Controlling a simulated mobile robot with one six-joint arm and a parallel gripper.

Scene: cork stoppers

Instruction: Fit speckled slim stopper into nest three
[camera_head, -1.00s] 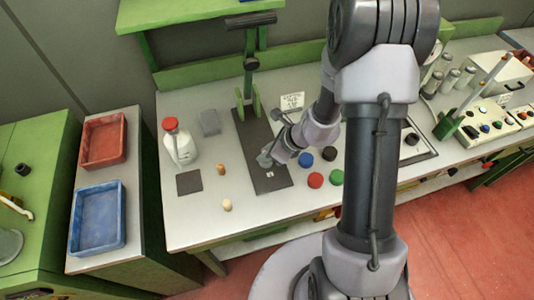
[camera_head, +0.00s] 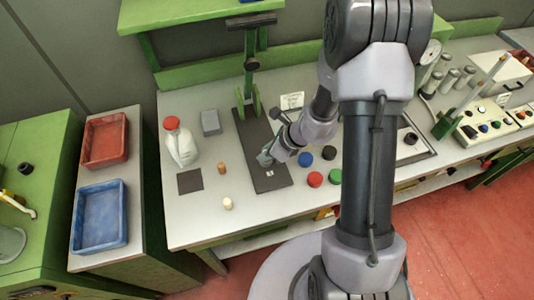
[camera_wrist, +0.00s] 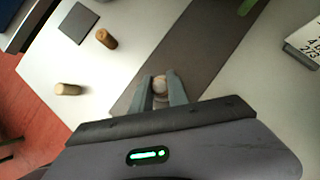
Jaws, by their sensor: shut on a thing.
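My gripper (camera_wrist: 160,92) is shut on a small pale tan stopper (camera_wrist: 160,82), held upright between the two fingers over the dark strip (camera_wrist: 200,45). Speckles on it are too small to tell. An orange-brown stopper (camera_head: 221,168) and a pale stopper (camera_head: 227,203) stand left of the strip. They also show in the wrist view, orange-brown (camera_wrist: 106,38) and tan (camera_wrist: 68,89).
A white bottle with a red cap (camera_head: 180,143), a grey block (camera_head: 210,122) and a dark square pad (camera_head: 190,181) are at left. Blue, red and green discs (camera_head: 315,179) lie right of the strip. A printed card (camera_head: 291,101) stands behind.

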